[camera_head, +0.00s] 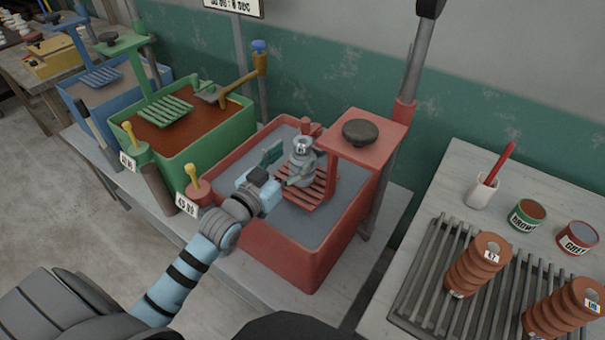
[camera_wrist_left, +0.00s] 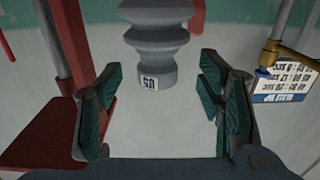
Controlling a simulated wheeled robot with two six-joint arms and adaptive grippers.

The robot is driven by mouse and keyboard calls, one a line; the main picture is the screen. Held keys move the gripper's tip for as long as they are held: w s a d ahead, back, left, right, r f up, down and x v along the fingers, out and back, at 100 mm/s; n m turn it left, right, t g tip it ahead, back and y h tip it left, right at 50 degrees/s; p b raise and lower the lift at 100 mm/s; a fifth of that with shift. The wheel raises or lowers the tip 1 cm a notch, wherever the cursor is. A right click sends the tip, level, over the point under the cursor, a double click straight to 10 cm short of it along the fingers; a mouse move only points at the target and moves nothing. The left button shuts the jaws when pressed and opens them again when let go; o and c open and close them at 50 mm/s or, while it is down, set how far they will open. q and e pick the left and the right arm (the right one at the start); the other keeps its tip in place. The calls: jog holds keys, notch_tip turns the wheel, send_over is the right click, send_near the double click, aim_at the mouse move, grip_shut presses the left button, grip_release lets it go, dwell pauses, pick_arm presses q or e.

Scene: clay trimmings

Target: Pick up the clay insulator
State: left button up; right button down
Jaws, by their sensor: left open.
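A grey ribbed insulator (camera_head: 302,158) stands on the slatted red platform of the red tank in the head view. In the left wrist view the insulator (camera_wrist_left: 155,35), with a small white label, is upside down in the picture, ahead of and between the finger lines. My left gripper (camera_head: 282,168) is open and empty, close beside the insulator; its green-padded fingers (camera_wrist_left: 160,88) are spread apart. Whether they touch it cannot be told. Terracotta insulators (camera_head: 478,266) (camera_head: 566,308) with labels stand on a slatted rack at right. My right gripper is not in view.
The red tank (camera_head: 300,258) holds grey liquid; its red post and top plate (camera_head: 372,136) stand close right of the insulator. Green (camera_head: 196,146) and blue tanks are at left. Cans (camera_head: 527,214) and a cup (camera_head: 482,192) stand on the right table.

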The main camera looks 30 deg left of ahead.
aim_at(297, 151)
pick_arm(q)
jog(key=w, duration=0.3)
jog(key=w+d, duration=0.1)
jog(key=shift+w+r+b, duration=0.35)
jog(key=shift+r+b, duration=0.05)
jog(key=shift+s+a, duration=0.1)
jog(key=shift+s, duration=0.05)
grip_shut()
jog(key=shift+r, duration=0.1)
